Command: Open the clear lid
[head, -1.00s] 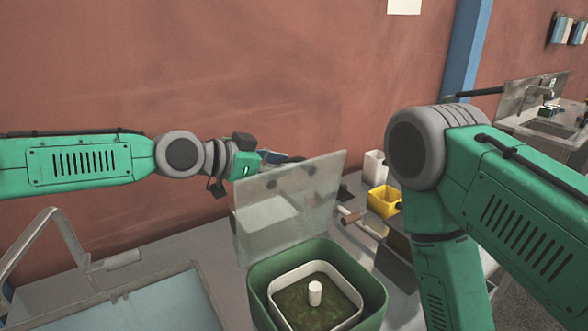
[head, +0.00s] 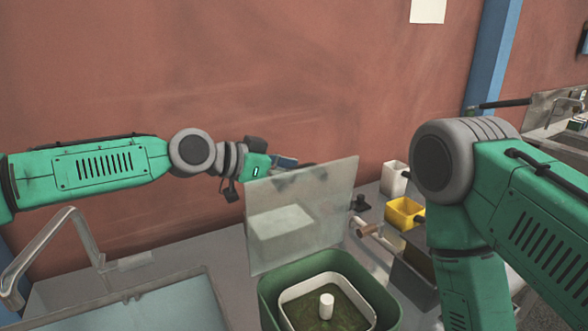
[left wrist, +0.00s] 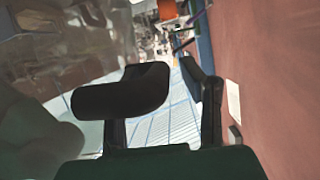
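The clear lid (head: 303,215) stands nearly upright at the back edge of the green square container (head: 275,283). The container's mouth is uncovered and shows a white inner rim, a dark green inside and a white post (head: 326,306). My left gripper (head: 292,163) is behind the lid near its top edge, partly hidden by it. In the left wrist view, its two dark fingers (left wrist: 172,92) stand apart with nothing seen between them. I cannot tell whether a finger touches the lid. My right gripper is out of view.
A yellow bin (head: 402,212) and a white box (head: 394,178) stand right of the lid, near my right arm. A sink (head: 165,305) with a curved metal tap (head: 60,225) is at the left. The red wall is close behind.

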